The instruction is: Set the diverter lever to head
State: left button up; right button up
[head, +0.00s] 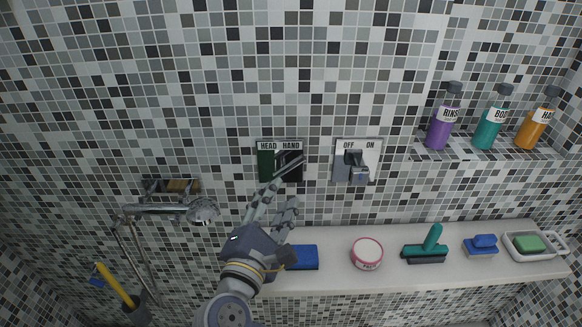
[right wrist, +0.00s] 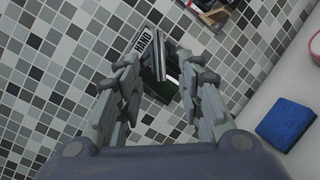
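The diverter plate (head: 266,164) is on the tiled wall, with HEAD over its green left part and HAND over its dark right part. The diverter lever (head: 290,164) is grey and lies on the HAND side. My right gripper (head: 281,196) is just below the plate, pointing up at it. In the right wrist view its fingers are apart, and the lever (right wrist: 172,62) shows between and beyond the fingertips. Contact cannot be told. The HEAD label is hidden in that view. My left gripper is not in view.
An OFF/ON plate (head: 343,160) with a grey lever (head: 355,168) is close on the right. A hand shower (head: 203,211) hangs at left. Bottles stand on the upper-right shelf.

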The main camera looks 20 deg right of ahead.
aim_at(294, 166)
jog(key=p+x, duration=0.2)
jog(key=x, duration=0.7)
jog(key=shift+w+d+r+p, duration=0.1)
jog(key=shift+r+p, duration=0.1)
jog(key=shift+p, duration=0.2)
jog(key=shift+x, duration=0.8)
jog(key=shift+f, duration=0.1)
jog(key=shift+c, duration=0.6)
grip_shut()
